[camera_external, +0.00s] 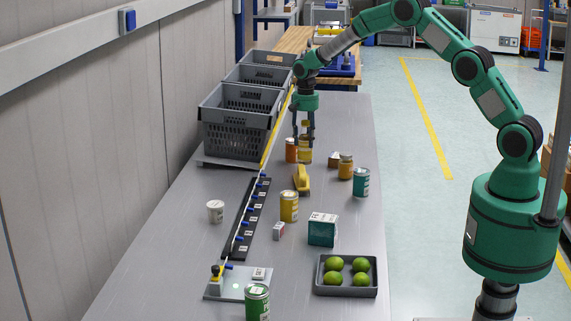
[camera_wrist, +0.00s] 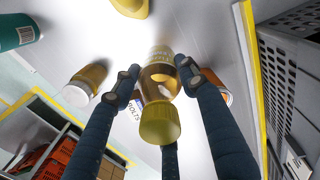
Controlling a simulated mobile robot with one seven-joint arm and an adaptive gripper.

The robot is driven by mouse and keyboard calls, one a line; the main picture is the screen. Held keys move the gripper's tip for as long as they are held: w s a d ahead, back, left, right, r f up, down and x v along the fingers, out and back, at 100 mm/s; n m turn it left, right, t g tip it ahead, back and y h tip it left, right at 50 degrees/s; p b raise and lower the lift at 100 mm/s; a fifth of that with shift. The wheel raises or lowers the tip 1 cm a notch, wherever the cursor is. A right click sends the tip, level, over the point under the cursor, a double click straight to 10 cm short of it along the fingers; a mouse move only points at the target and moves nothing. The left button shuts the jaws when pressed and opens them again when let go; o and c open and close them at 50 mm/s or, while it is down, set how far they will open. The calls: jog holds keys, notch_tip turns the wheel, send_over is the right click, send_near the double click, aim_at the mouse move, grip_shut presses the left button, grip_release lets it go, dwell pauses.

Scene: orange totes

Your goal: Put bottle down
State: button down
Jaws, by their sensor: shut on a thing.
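The bottle (camera_wrist: 160,124) has a yellow cap and an amber, see-through body. In the wrist view it sits between the dark fingers of my gripper (camera_wrist: 158,84), its cap toward the camera. In the external view my gripper (camera_external: 304,137) points down at the far part of the grey table, its fingers around the upper part of the bottle (camera_external: 305,155). The bottle looks upright. I cannot tell whether its base touches the table. The fingers hide part of its sides.
An orange can (camera_external: 291,151) stands close at the left. A yellow object (camera_external: 301,180) lies nearer the camera. A brown jar (camera_external: 345,167) and a teal can (camera_external: 361,182) stand right. Grey crates (camera_external: 232,142) line the left edge. Bare table (camera_external: 345,120) shows behind and right.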

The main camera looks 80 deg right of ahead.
aim_at(306, 121)
jog(key=shift+f, duration=0.1)
jog(key=shift+f, duration=1.75)
jog(key=shift+f, duration=0.1)
jog(key=c, duration=1)
grip_release()
jog(key=shift+r+p, duration=0.35)
jog(key=shift+r, duration=5.7)
jog(key=shift+r, duration=0.1)
